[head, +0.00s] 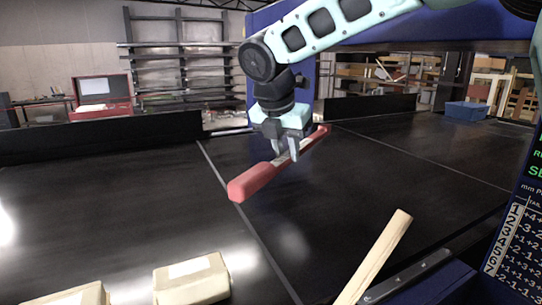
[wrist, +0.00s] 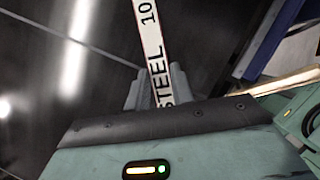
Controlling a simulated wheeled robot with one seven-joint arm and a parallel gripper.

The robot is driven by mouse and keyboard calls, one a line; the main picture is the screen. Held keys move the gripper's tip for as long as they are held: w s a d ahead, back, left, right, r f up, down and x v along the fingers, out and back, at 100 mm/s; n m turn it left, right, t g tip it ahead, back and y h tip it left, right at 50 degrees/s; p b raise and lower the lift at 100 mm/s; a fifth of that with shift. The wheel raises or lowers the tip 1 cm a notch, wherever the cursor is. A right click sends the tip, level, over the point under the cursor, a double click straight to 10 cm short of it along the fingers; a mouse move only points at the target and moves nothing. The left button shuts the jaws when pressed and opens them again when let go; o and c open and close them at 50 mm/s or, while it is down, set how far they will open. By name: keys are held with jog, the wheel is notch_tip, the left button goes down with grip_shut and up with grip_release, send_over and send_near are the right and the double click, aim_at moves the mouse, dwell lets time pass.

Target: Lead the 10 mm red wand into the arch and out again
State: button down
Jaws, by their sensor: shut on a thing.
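The red wand (head: 252,182) is held slantwise above the black belt in the head view, its thick red end toward the front left and its far end toward the back right. My gripper (head: 285,148) is shut on the wand near its middle. In the wrist view the wand's white label (wrist: 153,45) reads "STEEL" and "10" between the grey fingers (wrist: 157,88). The blue arch (head: 265,18) stands behind my arm, with its opening partly hidden by the arm. The wand appears in front of the arch.
The black belt (head: 110,200) is bare under the wand. Two cream blocks (head: 190,280) lie at the front left. A pale wooden stick (head: 375,255) juts up at the front right. A dark display panel (head: 515,230) stands at the right edge. A blue bin (head: 465,111) is far back.

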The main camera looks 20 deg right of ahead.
jog(key=w+d+b, duration=0.1)
jog(key=w+d, duration=0.1)
jog(key=d, duration=1.4)
jog(key=w+d+b, duration=0.1)
jog(key=w+d, duration=0.2)
jog(key=d, duration=1.3)
jog(key=s+a+p, duration=0.2)
jog(key=s+a, duration=0.1)
jog(key=a, duration=1.6)
jog(key=s+a+p, duration=0.2)
jog(key=s+a, duration=0.1)
jog(key=a, duration=1.7)
jog(key=shift+a, duration=0.2)
